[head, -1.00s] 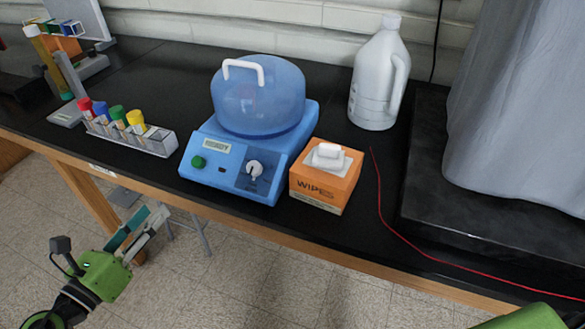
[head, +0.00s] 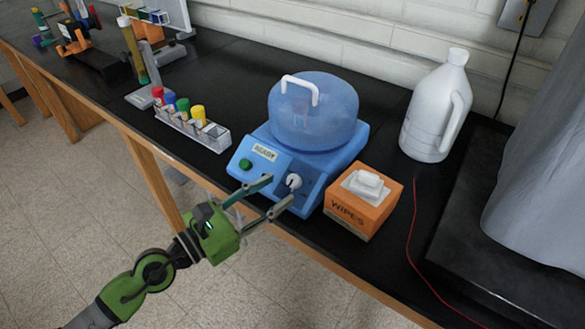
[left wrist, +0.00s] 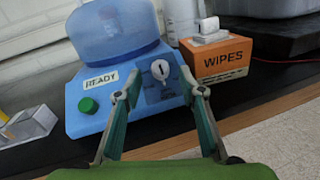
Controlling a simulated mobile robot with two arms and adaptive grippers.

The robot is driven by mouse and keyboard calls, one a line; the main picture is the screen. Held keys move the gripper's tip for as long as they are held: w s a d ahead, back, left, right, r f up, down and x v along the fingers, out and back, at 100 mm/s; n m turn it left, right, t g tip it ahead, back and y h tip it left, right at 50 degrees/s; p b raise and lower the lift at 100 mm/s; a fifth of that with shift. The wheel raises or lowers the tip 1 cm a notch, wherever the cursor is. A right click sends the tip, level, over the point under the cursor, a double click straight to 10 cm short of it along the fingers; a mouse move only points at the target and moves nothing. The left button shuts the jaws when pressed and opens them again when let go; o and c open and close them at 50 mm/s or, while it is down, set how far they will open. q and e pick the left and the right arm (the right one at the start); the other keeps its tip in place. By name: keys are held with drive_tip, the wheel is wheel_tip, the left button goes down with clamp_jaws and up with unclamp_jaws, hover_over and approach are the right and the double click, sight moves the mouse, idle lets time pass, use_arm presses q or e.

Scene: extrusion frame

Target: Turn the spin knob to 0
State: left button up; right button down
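The spin knob (head: 294,181) is a small pale knob on the sloped front panel of the blue centrifuge (head: 262,172). In the left wrist view the knob (left wrist: 160,69) stands between and beyond my fingertips, with its pointer ridge close to upright. The numbers around it are too small to read. A label on the panel reads READY. My left gripper (head: 279,195) is open and empty, just in front of the panel, its fingers directed at the knob. It also shows in the left wrist view (left wrist: 160,95). I see no contact with the knob. My right gripper is not in view.
An orange wipes box (head: 360,204) stands close to the right of the centrifuge. A rack of capped tubes (head: 203,133) stands to its left, and a white jug (head: 436,108) behind right. A red cord (head: 411,232) lies on the black bench. A green button (head: 246,164) is on the panel.

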sight(291, 181)
use_arm(q)
drive_tip(key=p+x, duration=0.1)
drive_tip(key=x, duration=0.4)
drive_tip(key=shift+w+d, duration=0.25)
drive_tip(key=shift+d, duration=0.05)
clamp_jaws()
